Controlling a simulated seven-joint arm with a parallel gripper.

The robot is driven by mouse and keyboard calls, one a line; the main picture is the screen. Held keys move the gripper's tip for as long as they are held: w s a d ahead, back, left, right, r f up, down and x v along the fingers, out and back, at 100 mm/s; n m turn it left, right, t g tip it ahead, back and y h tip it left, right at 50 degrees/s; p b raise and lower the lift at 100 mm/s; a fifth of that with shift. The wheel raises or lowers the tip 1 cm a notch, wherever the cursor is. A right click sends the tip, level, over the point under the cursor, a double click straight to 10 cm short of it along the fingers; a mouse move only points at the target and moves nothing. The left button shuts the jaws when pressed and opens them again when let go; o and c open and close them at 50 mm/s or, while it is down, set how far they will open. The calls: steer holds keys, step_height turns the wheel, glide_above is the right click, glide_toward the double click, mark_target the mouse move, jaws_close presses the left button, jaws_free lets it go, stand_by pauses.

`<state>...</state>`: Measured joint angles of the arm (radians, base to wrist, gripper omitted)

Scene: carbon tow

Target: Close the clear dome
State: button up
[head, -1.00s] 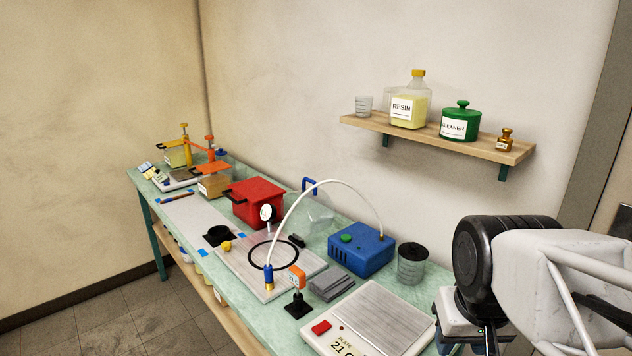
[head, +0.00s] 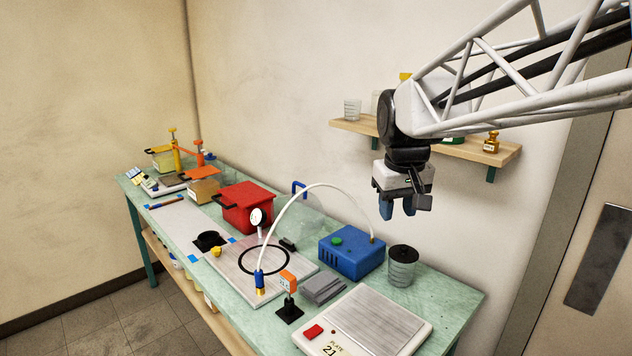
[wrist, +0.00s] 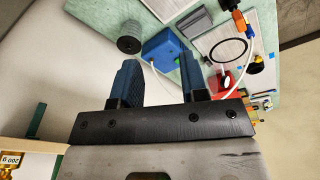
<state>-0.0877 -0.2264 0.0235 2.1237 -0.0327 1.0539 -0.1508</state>
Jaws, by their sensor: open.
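The clear dome (head: 309,217) is hard to make out. It seems to stand tilted up at the back edge of the plate (head: 225,276) with the black ring. Its blue handle (head: 299,188) shows above it, behind the white hose. In the wrist view I cannot make out the dome; the black ring (wrist: 228,50) shows at the upper right. My gripper (head: 398,207) is open and empty, pointing down in the air above the bench's back right, to the right of the dome. Its two blue fingers stand apart in the wrist view (wrist: 159,70).
A white hose (head: 318,187) arches from the blue pump box (head: 352,252) to the plate. A black-lidded jar (head: 402,267), a scale (head: 370,318), grey sheets (head: 322,289) and an orange tag stand (head: 289,290) are nearby. The wall shelf (head: 465,151) is behind my arm.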

steer(key=w+a+n, duration=0.2)
steer(key=w+a, duration=0.3)
steer(key=w, duration=0.6)
steer(key=w+a+f+n+g, duration=0.1)
steer(key=w+a, duration=0.4)
steer(key=w, duration=0.7)
steer(key=w+a+n, duration=0.2)
steer(key=w+a, duration=0.3)
steer(key=w, duration=0.6)
steer(key=w+a+f+n, duration=0.1)
steer(key=w+a+f, duration=0.4)
steer(key=w, duration=0.5)
steer(key=shift+w+a+h, duration=0.25)
steer(key=shift+a+h, duration=0.05)
steer(key=shift+a, duration=0.85)
steer(key=shift+f, duration=0.2)
steer(key=shift+w+d+f, duration=0.1)
steer(key=shift+f, duration=1.8)
steer(key=shift+w+d+f, duration=0.1)
steer(key=shift+f, duration=1.75)
jaws_close()
